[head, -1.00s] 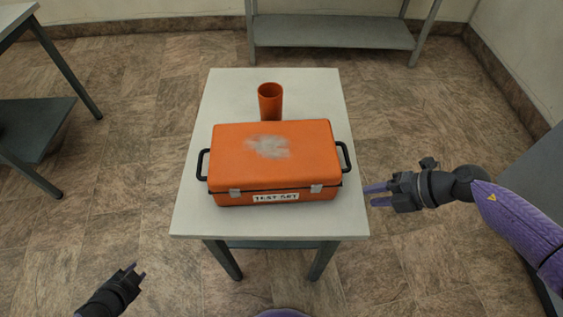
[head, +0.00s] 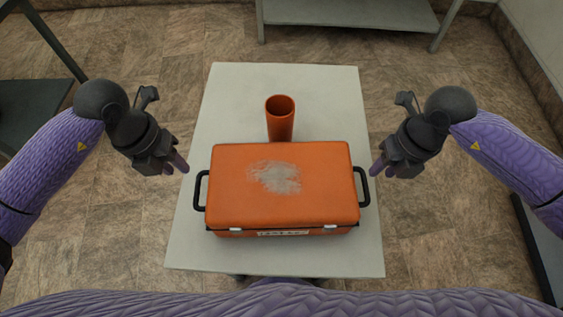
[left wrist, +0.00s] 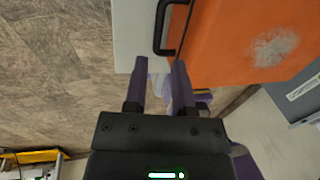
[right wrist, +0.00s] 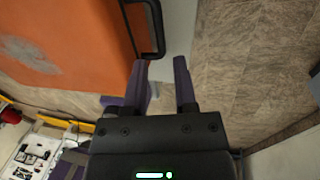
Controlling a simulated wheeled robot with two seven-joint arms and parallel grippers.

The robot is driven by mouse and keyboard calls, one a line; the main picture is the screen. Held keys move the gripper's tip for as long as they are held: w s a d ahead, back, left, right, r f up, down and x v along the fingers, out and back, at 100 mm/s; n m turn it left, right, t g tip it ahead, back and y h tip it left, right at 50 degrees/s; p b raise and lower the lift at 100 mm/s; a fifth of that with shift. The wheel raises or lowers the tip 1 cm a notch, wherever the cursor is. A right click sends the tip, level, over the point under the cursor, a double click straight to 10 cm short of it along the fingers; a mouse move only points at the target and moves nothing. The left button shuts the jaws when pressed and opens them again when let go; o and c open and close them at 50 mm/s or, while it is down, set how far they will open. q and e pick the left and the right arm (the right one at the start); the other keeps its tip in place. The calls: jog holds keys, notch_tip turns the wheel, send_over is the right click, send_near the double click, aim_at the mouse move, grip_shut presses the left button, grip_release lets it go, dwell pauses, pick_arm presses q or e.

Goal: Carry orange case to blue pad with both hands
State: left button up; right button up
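The orange case (head: 285,185) lies flat on a small light table (head: 230,100), with a black handle at each end. My left gripper (head: 180,165) is open and empty, just beyond and left of the left handle (head: 200,190). In the left wrist view that handle (left wrist: 160,35) is ahead of the open fingers (left wrist: 160,70). My right gripper (head: 379,167) is open and empty, close to the right handle (head: 363,187). In the right wrist view the handle (right wrist: 156,30) is ahead of its open fingers (right wrist: 161,72). I cannot make out a blue pad.
An orange cup (head: 280,118) stands on the table just behind the case. A grey shelf unit (head: 350,15) is at the back and another dark shelf (head: 30,105) at the left. Open floor (head: 130,215) surrounds the table.

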aim_at(196, 187)
pick_arm(q)
jog(key=shift+s+r, duration=0.1)
jog(key=shift+s, duration=0.05)
pick_arm(e)
jog(key=shift+s, duration=0.15)
